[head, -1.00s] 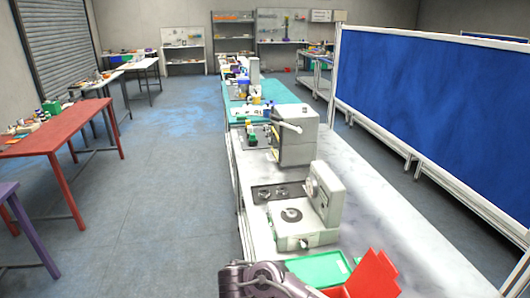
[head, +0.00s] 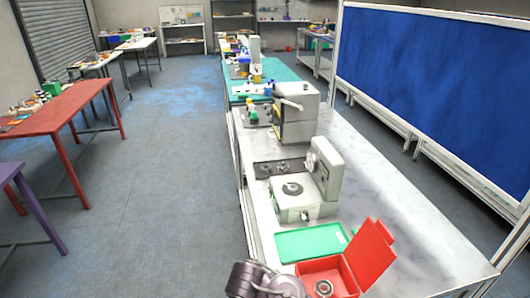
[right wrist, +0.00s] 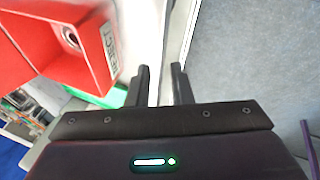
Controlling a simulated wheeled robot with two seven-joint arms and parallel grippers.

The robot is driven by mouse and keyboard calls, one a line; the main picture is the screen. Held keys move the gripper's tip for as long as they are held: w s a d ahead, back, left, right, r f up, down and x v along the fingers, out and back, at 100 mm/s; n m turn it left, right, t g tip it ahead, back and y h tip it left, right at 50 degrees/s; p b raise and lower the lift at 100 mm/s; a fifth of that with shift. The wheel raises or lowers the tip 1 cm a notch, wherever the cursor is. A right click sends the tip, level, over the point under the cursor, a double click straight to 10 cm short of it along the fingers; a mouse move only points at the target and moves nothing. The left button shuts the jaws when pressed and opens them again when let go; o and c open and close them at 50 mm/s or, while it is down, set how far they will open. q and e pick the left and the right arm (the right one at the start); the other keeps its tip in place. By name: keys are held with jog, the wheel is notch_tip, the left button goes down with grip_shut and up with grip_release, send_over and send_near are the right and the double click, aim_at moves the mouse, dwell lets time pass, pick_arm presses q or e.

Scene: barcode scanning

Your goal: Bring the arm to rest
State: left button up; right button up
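My right gripper (right wrist: 160,68) shows in the right wrist view with its two dark fingers apart and nothing between them. The table's edge and the grey floor lie beyond the fingertips. Part of one of my arms (head: 265,281) shows at the bottom of the head view, left of the red box. No gripper fingers can be made out there. My left gripper is not in view.
A red box (head: 368,272) with a raised lid holds a round metal part (head: 323,288). A green tray (head: 311,243) and a pale machine (head: 307,197) stand behind it on the long table (head: 400,240). Open floor (head: 150,200) lies left.

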jog(key=s+d+r+m+y, duration=0.1)
jog(key=s+d+r+y, duration=0.1)
jog(key=s+d, duration=0.65)
jog(key=s+d+r+m+y, duration=0.1)
jog(key=s+d+r+m, duration=0.1)
jog(key=s+d, duration=0.65)
notch_tip(320, 180, down, 35)
jog(key=d+g+b, duration=0.2)
jog(key=b, duration=0.2)
jog(key=s+d+f+g+b, duration=0.1)
jog(key=s+d+f+b, duration=0.1)
jog(key=s+f, duration=1.7)
jog(key=shift+s+d+f+n, duration=0.15)
jog(key=shift+s+d+n, duration=0.15)
jog(key=shift+d+n, duration=0.15)
